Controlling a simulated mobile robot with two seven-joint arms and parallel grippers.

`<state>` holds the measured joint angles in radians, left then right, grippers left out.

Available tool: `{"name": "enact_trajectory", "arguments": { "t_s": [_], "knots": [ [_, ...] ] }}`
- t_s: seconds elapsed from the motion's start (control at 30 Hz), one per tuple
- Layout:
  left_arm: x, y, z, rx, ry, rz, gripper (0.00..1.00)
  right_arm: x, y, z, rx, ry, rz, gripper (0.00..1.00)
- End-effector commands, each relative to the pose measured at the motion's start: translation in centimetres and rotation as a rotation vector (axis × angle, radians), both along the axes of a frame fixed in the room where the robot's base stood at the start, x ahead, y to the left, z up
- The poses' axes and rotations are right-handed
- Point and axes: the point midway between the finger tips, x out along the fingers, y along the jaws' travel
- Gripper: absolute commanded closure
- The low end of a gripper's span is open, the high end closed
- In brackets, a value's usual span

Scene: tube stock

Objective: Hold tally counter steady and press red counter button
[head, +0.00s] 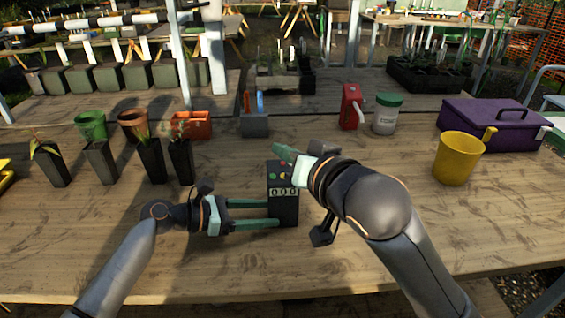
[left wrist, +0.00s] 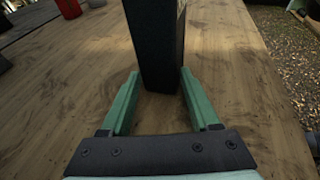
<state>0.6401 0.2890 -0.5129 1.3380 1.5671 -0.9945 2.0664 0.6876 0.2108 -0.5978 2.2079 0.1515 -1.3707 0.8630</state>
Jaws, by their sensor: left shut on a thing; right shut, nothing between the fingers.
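The tally counter (head: 284,208) is a dark upright box on the wooden table, with a white display reading 000. Small coloured buttons (head: 281,175) show on its upper face, a red one among them. My left gripper (head: 277,213) reaches in from the left and is shut on the counter's lower part. In the left wrist view the counter (left wrist: 158,40) stands as a dark block between the green fingers. My right gripper (head: 283,154) is shut and empty, with its fingertips at the counter's top, close to the buttons. I cannot tell whether it touches. It hides part of the top.
Several plant pots (head: 101,162) stand at the left. A grey holder (head: 255,125), a red can (head: 350,108) and a white jar (head: 386,120) are behind. A yellow jug (head: 456,160) and a purple toolbox (head: 490,126) are at the right. The front of the table is clear.

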Motion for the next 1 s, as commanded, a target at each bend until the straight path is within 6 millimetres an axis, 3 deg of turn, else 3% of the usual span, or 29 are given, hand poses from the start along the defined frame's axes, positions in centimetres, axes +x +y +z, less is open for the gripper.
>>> {"name": "enact_trajectory", "arguments": {
  "t_s": [0.3, 0.33, 0.63, 1.0],
  "knots": [
    [0.0, 0.0, 0.0, 0.0, 0.0, 0.0, 0.69, 0.02, -0.01, -0.04, 0.0, 0.0, 0.0, 1.0],
    [0.0, 0.0, 0.0, 0.0, 0.0, 0.0, 0.37, 0.02, -0.01, -0.04, -0.001, 0.001, -0.001, 1.0],
    [0.0, 0.0, 0.0, 0.0, 0.0, 0.0, 0.03, 0.01, -0.02, -0.06, -0.001, 0.001, -0.001, 1.0],
    [-0.19, 0.79, 0.2, 0.0, 0.0, 0.001, 0.03, 0.02, -0.01, -0.04, 0.0, 0.0, -0.001, 1.0]
  ]
}}
